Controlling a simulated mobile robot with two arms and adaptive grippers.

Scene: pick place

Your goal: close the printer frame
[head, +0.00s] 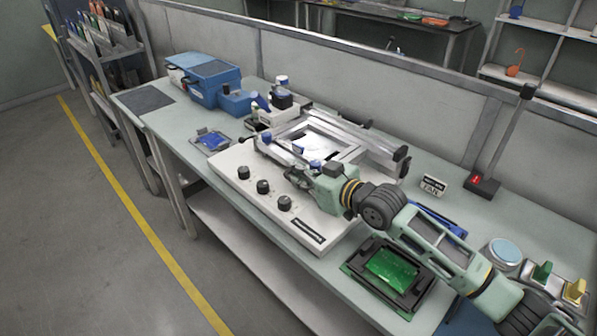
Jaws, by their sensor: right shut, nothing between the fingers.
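The printer (240,203) stands on the workbench, a pale box with several black knobs along its front. Its metal frame (345,145) sits over the top, with a bright panel inside. I cannot tell how far the frame is tilted. My right arm comes in from the lower right, and my right gripper (291,172) is at the frame's near edge, shut with nothing between its fingers. Whether it touches the frame is hard to tell. My left gripper is not in view.
A green circuit board (391,268) lies in a black holder at the bench's near edge. A blue machine (207,78) stands at the far left. A small sign (433,187) and a red-button box (482,184) are right of the printer. A low wall (300,70) runs behind.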

